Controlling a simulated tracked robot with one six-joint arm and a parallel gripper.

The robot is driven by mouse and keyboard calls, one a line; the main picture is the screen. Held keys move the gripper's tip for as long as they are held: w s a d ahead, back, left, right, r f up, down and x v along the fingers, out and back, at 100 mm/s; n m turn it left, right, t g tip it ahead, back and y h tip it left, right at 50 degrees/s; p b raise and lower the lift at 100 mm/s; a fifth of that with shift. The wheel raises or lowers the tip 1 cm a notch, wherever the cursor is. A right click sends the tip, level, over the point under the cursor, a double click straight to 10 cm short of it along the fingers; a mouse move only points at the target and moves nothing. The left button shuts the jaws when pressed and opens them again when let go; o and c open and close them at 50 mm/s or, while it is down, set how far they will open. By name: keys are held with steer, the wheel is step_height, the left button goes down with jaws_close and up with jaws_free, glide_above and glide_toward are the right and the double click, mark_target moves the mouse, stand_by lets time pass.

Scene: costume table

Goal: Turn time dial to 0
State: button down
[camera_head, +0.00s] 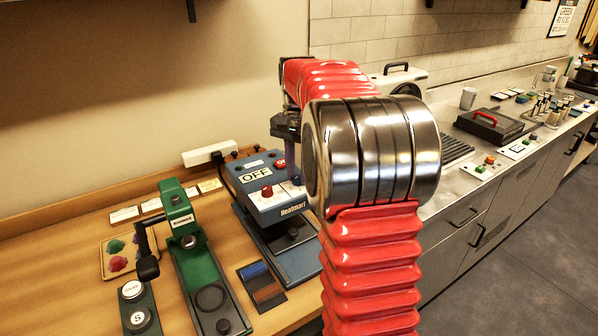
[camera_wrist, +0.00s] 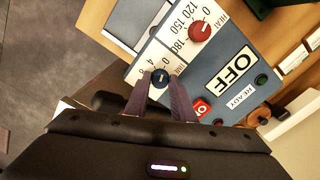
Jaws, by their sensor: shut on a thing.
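The time dial (camera_wrist: 161,76) is a small dark knob with a light pointer line on the blue control box, beside a white scale strip. My gripper (camera_wrist: 160,81) is shut on the time dial, one finger on each side. In the head view, the blue press (camera_head: 284,205) marked Heatmart stands on the wooden table.
A red heat knob (camera_wrist: 200,30), an OFF display (camera_wrist: 230,75) and a red button (camera_wrist: 201,107) sit close to the dial. A green press (camera_head: 190,245) stands to the left. Free wood (camera_head: 50,290) shows at far left.

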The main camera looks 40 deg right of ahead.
mark_target(297, 176)
steer(key=shift+m, duration=0.6)
steer(key=c, duration=1.5)
jaws_free()
steer(key=shift+r, duration=0.1)
step_height(297, 176, up, 14)
steer(key=shift+f, duration=0.25)
steer(key=shift+w, duration=0.1)
